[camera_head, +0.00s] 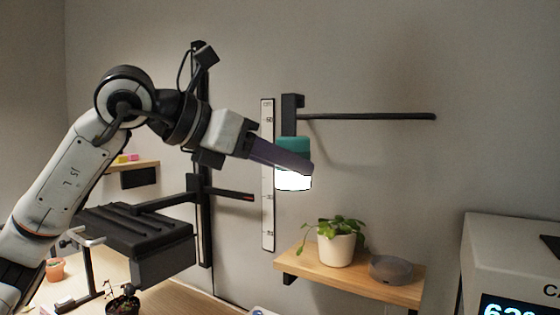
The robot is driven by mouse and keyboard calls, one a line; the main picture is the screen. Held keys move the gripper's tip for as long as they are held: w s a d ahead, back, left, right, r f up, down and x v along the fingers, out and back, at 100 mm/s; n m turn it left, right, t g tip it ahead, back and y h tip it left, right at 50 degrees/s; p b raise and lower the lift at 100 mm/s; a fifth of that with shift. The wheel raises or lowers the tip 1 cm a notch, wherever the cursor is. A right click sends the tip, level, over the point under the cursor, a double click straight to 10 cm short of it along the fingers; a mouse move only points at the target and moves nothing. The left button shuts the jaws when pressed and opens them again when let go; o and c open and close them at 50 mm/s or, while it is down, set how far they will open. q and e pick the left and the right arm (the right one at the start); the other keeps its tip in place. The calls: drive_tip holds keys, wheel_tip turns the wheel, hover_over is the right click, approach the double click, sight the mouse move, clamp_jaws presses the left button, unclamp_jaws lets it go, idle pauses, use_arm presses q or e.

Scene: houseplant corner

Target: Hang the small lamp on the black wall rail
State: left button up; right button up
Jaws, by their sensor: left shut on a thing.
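The small lamp (293,181) has a teal upper body and a bright white glowing lower part, and looks upright. My left gripper (298,160) comes in from the left and is shut on the lamp, its dark finger across the lamp's middle and hiding part of it. A black hook-shaped piece (291,104) rises straight above the teal part, at the rail's left end. The black wall rail (370,116) runs level to the right from there. I cannot tell whether the hook piece touches or sits over the rail. My right gripper is not in view.
Below the lamp is a wooden wall shelf (353,277) with a potted plant (336,247) and a round grey device (391,269). A white marked strip (267,225) stands left of the lamp. A white box with display (514,262) is at right. Wall around the rail is clear.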

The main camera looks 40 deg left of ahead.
use_arm(q)
drive_tip(key=shift+w+r+p, duration=0.1)
drive_tip(key=shift+w+p, duration=0.35)
drive_tip(key=shift+w, duration=0.95)
drive_tip(key=w+f+p, duration=0.1)
drive_tip(key=w+p, duration=0.2)
drive_tip(key=w, duration=0.7)
drive_tip(key=shift+a+f, duration=0.25)
drive_tip(key=shift+a, duration=0.05)
drive_tip(key=shift+f, duration=0.25)
idle(0.7)
drive_tip(key=o, duration=1.3)
drive_tip(key=shift+c, duration=0.2)
